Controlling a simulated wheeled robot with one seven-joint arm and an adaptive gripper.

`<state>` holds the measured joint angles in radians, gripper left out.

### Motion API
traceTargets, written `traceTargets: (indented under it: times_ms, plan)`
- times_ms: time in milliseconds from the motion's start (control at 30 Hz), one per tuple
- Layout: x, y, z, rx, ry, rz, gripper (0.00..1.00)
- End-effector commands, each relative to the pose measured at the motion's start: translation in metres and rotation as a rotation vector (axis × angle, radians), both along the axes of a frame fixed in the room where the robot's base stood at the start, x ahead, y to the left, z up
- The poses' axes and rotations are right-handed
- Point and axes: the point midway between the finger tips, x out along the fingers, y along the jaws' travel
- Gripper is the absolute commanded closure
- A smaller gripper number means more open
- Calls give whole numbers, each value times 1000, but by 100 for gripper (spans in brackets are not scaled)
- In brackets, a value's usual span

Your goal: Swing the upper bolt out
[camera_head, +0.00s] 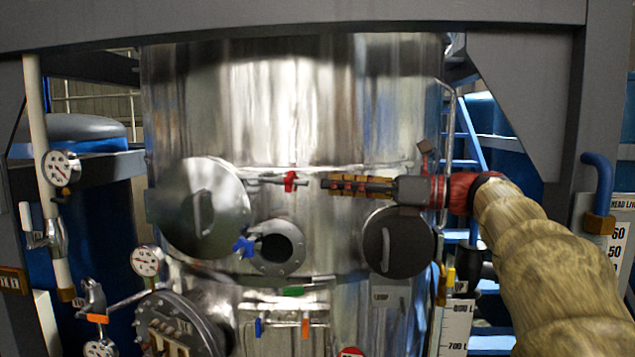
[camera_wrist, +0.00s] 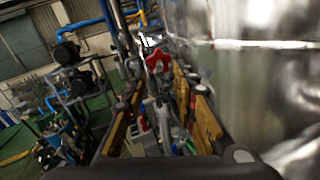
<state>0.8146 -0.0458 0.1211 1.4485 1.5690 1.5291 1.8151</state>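The upper bolt with its red star-shaped knob (camera_head: 290,181) sticks out on a thin rod at the front of the steel vessel, above the small round port (camera_head: 279,247). In the wrist view the red knob (camera_wrist: 158,60) shows ahead, between the lines of my fingers. My gripper (camera_head: 327,184) points left at about the knob's height, with its tips a short gap to the right of it. In the wrist view my gripper (camera_wrist: 157,92) has its padded fingers apart, and I see nothing held between them. A lower bolt with a blue knob (camera_head: 243,246) sits left of the port.
The steel vessel (camera_head: 290,100) stands close along my gripper's side. A large round cover (camera_head: 205,210) is at left and a dark round cover (camera_head: 399,242) lies below my gripper. Gauges and pipes stand at the far left. A blue ladder (camera_head: 470,140) is behind my arm.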

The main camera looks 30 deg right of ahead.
Motion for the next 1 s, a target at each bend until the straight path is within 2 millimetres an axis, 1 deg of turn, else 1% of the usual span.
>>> traceTargets:
  times_ms: [33, 100, 300, 467, 700, 1000]
  plan:
    - [7, 8, 2, 0, 0, 6, 72]
    - [15, 15, 2, 1, 1, 5, 72]
    - [33, 30, 1, 0, 1, 3, 72]
    - [38, 35, 0, 0, 0, 2, 72]
    - [39, 35, 0, -1, 0, 1, 72]
    - [39, 35, 0, -1, -1, 2, 89]
